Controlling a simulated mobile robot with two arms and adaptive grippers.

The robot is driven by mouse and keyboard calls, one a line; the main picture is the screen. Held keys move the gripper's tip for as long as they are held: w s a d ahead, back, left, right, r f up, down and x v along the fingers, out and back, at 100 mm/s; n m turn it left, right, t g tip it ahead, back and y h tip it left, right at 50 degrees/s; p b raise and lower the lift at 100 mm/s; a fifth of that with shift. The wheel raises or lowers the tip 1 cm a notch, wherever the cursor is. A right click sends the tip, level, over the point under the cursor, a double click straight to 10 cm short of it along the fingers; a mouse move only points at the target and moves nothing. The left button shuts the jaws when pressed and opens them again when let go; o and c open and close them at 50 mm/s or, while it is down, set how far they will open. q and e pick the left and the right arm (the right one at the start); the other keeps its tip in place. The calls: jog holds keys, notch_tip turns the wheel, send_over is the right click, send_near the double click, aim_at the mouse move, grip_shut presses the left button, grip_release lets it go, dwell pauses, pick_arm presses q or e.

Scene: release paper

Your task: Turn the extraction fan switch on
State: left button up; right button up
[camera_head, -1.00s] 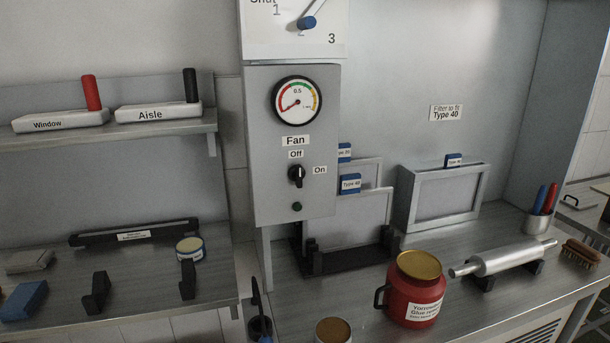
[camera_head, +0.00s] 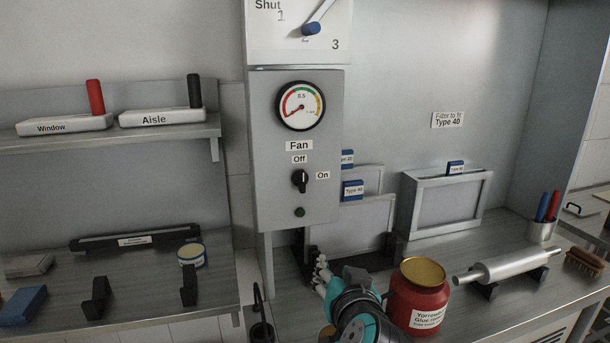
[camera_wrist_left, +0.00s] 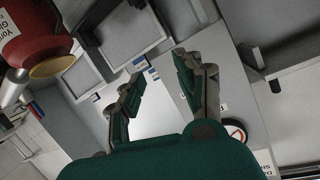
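The fan switch (camera_head: 300,181) is a black rotary knob on the grey fan panel (camera_head: 265,150). Its handle is upright, toward the "Off" label above it; "On" is to its right. A dark green light (camera_head: 299,212) sits below it. My left gripper (camera_head: 320,270) is in front of the panel's lower right edge, below the switch and apart from it. In the left wrist view its two fingers (camera_wrist_left: 160,70) are spread with nothing between them. There the gauge shows at the lower right, and I cannot make out the switch. My right gripper is not in view.
A red glue container (camera_head: 418,297) stands close to the right of my left arm. Black filter racks (camera_head: 365,260) stand behind the gripper. A rolling pin (camera_head: 505,265) lies further right. A pressure gauge (camera_head: 300,105) is above the switch.

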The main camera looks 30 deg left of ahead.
pick_arm(q)
notch_tip(320, 180, up, 12)
jog(key=n+y, duration=0.4)
jog(key=n, duration=0.1)
jog(key=p, duration=0.4)
send_near(303, 173)
jog(key=x, duration=0.9)
grip_shut()
